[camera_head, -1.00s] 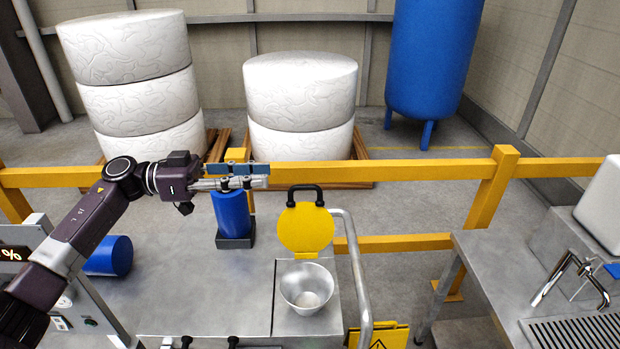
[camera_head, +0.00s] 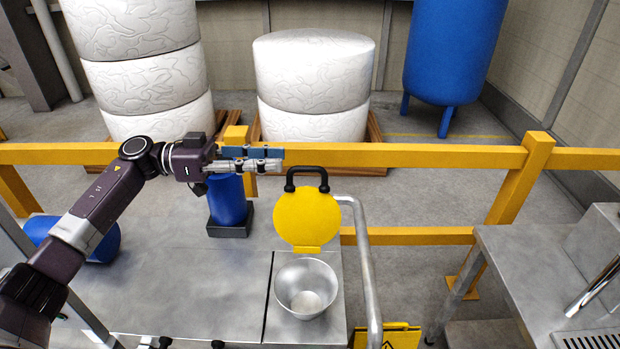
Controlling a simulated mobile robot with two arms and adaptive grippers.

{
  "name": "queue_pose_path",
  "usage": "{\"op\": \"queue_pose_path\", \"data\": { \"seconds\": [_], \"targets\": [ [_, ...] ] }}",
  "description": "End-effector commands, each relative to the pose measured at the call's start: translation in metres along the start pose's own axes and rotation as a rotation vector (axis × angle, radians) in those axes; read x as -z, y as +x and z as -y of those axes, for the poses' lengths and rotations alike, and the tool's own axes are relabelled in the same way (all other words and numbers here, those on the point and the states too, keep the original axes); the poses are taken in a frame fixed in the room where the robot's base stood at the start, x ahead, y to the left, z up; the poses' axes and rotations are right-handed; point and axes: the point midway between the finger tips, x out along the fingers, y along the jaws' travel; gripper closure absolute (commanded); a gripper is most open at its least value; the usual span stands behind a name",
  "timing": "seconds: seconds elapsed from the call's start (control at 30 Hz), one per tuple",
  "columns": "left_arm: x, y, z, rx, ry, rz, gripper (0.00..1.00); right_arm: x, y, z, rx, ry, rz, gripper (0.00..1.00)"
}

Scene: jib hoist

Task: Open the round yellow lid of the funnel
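The round yellow lid (camera_head: 307,217) stands upright at the back of the metal funnel (camera_head: 306,289), with its black handle (camera_head: 307,177) at the top. The funnel mouth is uncovered and I see into its bowl. My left gripper (camera_head: 280,158) is level with the handle, a little to its left and apart from it. Its fingers point right and show nearly edge-on, with nothing seen between them; I cannot tell how far apart they are. My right gripper is not in view.
A blue cylinder (camera_head: 227,200) stands on the metal table (camera_head: 170,290) below my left gripper. A bent metal pipe (camera_head: 366,262) rises just right of the funnel. A yellow railing (camera_head: 430,157) runs behind. Another metal table (camera_head: 530,245) stands at right.

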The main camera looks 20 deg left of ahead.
Motion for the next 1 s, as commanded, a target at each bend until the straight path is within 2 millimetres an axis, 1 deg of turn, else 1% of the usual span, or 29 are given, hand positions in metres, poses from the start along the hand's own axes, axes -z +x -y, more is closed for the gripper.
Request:
{"op": "queue_pose_path", "data": {
  "seconds": [0.03,0.13,0.23,0.37,0.6,0.73,0.83,1.0],
  "targets": [
    [-0.013,0.000,0.002,0.000,0.000,0.000,0.73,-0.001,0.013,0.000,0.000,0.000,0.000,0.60],
    [-0.022,0.000,0.003,0.000,0.000,0.000,0.73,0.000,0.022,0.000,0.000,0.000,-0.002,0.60],
    [-0.024,0.001,0.003,0.000,0.000,0.000,0.73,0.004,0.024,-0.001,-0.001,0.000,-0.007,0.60],
    [-0.021,0.011,0.002,-0.002,-0.001,-0.002,0.73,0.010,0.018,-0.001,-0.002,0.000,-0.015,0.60],
    [-0.019,0.049,0.002,-0.004,-0.001,-0.003,0.73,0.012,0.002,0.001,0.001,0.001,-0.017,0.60],
    [-0.021,0.067,0.002,-0.002,-0.001,-0.002,0.73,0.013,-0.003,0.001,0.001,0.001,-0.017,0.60],
    [-0.021,0.074,0.003,-0.001,-0.001,-0.002,0.73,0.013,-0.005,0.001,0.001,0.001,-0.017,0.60],
    [-0.023,0.079,0.003,0.001,0.000,0.000,0.73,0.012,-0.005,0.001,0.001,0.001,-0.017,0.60]
  ]
}}
